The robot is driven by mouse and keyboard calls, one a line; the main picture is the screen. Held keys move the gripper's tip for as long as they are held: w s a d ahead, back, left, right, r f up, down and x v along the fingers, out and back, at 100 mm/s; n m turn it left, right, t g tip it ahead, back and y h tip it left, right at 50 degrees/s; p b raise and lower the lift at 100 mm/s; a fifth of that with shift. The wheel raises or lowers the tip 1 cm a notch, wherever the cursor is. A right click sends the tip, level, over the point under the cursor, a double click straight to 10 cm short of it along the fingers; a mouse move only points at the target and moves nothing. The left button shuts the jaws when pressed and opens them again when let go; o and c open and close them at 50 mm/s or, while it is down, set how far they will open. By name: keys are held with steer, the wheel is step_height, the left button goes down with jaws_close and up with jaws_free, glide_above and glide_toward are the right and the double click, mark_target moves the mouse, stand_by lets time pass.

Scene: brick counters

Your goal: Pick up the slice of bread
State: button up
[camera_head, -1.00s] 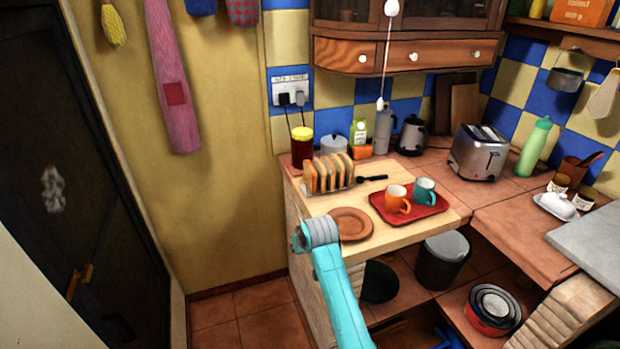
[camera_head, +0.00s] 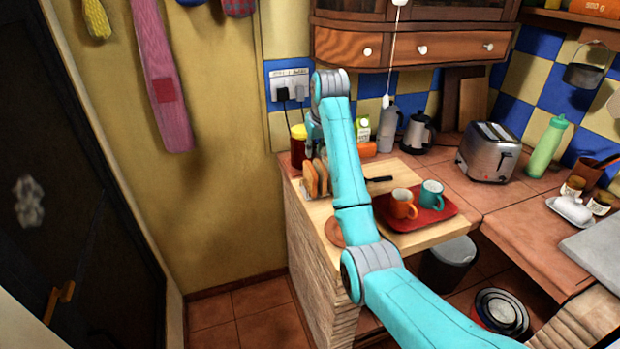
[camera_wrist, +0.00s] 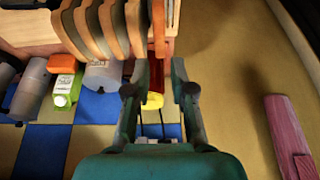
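Several bread slices stand upright in a row on the wooden board (camera_head: 410,239); the arm hides part of the row. The visible bread slices (camera_head: 311,180) are at its left end. In the wrist view, bread slices (camera_wrist: 104,25) line the top edge, with one slice (camera_wrist: 158,24) just beyond the gap between the fingertips. My gripper (camera_wrist: 159,68) is open and empty, its two fingers apart. In the head view it is mostly hidden behind my arm, over or near the row; contact cannot be told.
A red tray (camera_head: 440,222) with an orange mug (camera_head: 402,204) and a teal mug (camera_head: 431,193) sits right of the bread. A cord hangs above.

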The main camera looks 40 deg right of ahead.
mark_target(310, 165)
steer(key=shift+w+x, duration=0.2)
steer(key=shift+x, duration=4)
steer(key=shift+r, duration=0.1)
jaws_close()
